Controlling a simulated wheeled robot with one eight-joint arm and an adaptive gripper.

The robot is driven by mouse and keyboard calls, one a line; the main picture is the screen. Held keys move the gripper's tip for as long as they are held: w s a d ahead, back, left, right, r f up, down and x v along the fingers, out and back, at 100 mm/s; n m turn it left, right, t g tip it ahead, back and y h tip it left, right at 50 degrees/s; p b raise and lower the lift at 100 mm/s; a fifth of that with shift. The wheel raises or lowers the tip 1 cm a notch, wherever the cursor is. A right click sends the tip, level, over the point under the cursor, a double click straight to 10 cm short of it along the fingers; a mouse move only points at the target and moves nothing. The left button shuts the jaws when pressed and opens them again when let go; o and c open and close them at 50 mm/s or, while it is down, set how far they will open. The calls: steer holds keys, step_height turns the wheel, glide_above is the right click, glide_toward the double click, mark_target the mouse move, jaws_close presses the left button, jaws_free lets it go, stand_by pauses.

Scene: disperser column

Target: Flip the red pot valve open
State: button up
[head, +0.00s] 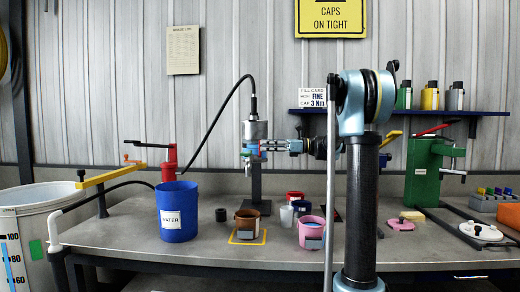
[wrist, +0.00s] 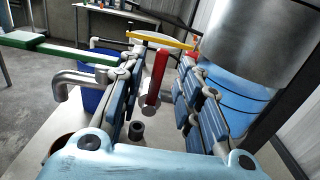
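The silver disperser column (head: 255,130) with a blue band stands mid-bench in the head view; its metal body (wrist: 262,40) fills the upper right of the wrist view. My gripper (head: 262,148) is at its right side in the head view. In the wrist view my gripper (wrist: 165,105) is open, its blue-padded fingers apart. A red bar (wrist: 157,75) with a grey round near end shows between the fingers. I cannot tell if it touches them, or whether it is the valve lever.
The blue WATER bucket (head: 178,220), a brown pot (head: 247,222), a pink pot (head: 311,236) and a dark cup (head: 220,214) stand on the bench. A green press (head: 422,175) stands right.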

steer(key=shift+a, duration=1.7)
jaws_close()
